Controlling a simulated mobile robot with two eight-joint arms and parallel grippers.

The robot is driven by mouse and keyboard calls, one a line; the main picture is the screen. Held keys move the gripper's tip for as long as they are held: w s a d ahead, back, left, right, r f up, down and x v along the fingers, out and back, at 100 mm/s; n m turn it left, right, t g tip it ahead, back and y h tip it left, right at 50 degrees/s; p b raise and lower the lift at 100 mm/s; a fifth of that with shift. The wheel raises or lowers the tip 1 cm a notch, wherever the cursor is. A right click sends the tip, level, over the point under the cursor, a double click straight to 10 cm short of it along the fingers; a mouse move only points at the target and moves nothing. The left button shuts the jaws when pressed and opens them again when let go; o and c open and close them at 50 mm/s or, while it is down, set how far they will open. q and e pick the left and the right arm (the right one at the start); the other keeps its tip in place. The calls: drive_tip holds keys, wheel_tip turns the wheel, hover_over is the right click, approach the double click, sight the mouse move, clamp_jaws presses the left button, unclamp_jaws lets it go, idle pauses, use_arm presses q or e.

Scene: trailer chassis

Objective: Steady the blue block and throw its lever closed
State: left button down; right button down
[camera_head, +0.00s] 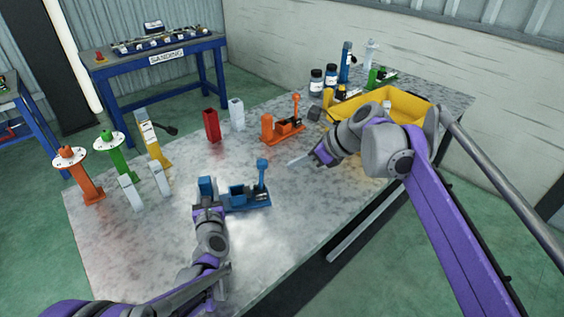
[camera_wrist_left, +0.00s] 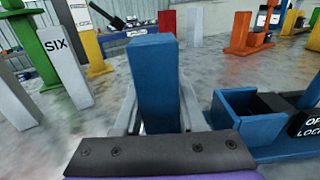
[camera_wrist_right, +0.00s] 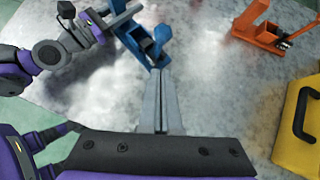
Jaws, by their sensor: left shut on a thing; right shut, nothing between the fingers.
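The blue block (camera_head: 240,198) stands on the metal table, with a tall blue post on its left and a lever (camera_head: 262,175) on its right. The lever stands upright. My left gripper (camera_head: 207,201) is shut on the blue post (camera_wrist_left: 155,80), one finger on each side. The block's low box (camera_wrist_left: 250,125) and part of a dark label are at the right of the left wrist view. My right gripper (camera_head: 298,160) is shut and empty, above the table to the right of the lever. In the right wrist view its fingers (camera_wrist_right: 160,100) point toward the blue block (camera_wrist_right: 140,45), apart from it.
An orange block with a lever (camera_head: 283,127) stands behind. A red post (camera_head: 212,126) and a white post (camera_head: 236,114) are left of it. A yellow bin (camera_head: 405,103) is at the back right. Green, orange and yellow stands line the left edge. The front right table is clear.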

sight(261, 176)
drive_tip(key=v, duration=0.7)
drive_tip(key=shift+w+a, duration=0.1)
drive_tip(key=c, duration=1.4)
unclamp_jaws()
drive_tip(key=shift+o, duration=1.2)
drive_tip(key=shift+w+a+f, duration=0.15)
drive_tip(key=shift+w+f, duration=0.15)
drive_tip(key=o, duration=0.7)
drive_tip(key=w+a+f+n+y, duration=0.1)
drive_tip(key=w+a+f+y, duration=0.1)
drive_tip(key=w+f+y, duration=0.2)
drive_tip(key=shift+a+f+g, duration=0.3)
drive_tip(key=shift+a, duration=0.05)
wheel_tip(261, 176, down, 5)
drive_tip(key=w+a+n+y, duration=0.1)
drive_tip(key=w+n+y, duration=0.15)
drive_tip(key=y, duration=0.35)
drive_tip(key=shift+n+g, duration=0.4)
drive_tip(key=shift+n, duration=0.05)
drive_tip(key=x, duration=1.2)
drive_tip(key=shift+s, duration=0.1)
